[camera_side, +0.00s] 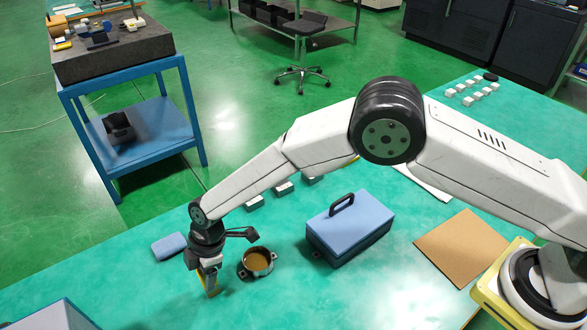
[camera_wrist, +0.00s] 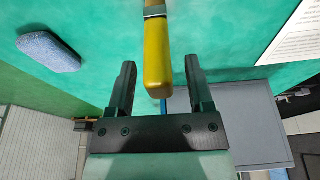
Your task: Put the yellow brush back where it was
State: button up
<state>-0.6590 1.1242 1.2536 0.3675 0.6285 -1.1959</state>
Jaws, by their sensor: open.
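The yellow brush (camera_wrist: 157,58) shows in the wrist view with its handle end toward me and a metal ferrule at the top edge of the picture. My gripper (camera_wrist: 160,64) is open, with one finger on each side of the handle and a visible gap on both sides. In the side view my gripper (camera_side: 207,267) is low over the green table, and part of the yellow brush (camera_side: 209,280) shows at its fingers. The bristles are out of the wrist view, and I cannot tell what the brush rests on.
A round metal pot (camera_side: 246,270) with brown contents stands just right of my gripper. A blue toolbox (camera_side: 350,225) stands further right, near a brown board (camera_side: 464,247). A grey-blue box (camera_side: 52,316) is at the lower left.

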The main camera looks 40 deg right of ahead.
jog(key=v, duration=1.1)
jog(key=shift+r, duration=0.25)
jog(key=shift+d, duration=0.15)
jog(key=s+d+r+m+t+h, duration=0.15)
jog(key=d+m, duration=0.35)
jog(key=d, duration=0.6)
jog(key=s+d+r+m, duration=0.25)
jog(key=d+m, duration=0.25)
jog(key=d, duration=0.6)
jog(key=s+d+r+m+t+h, duration=0.1)
jog(key=s+d+m, duration=0.7)
jog(key=s+d, duration=0.4)
jog(key=shift+d+h, duration=0.35)
jog(key=shift+d, duration=0.4)
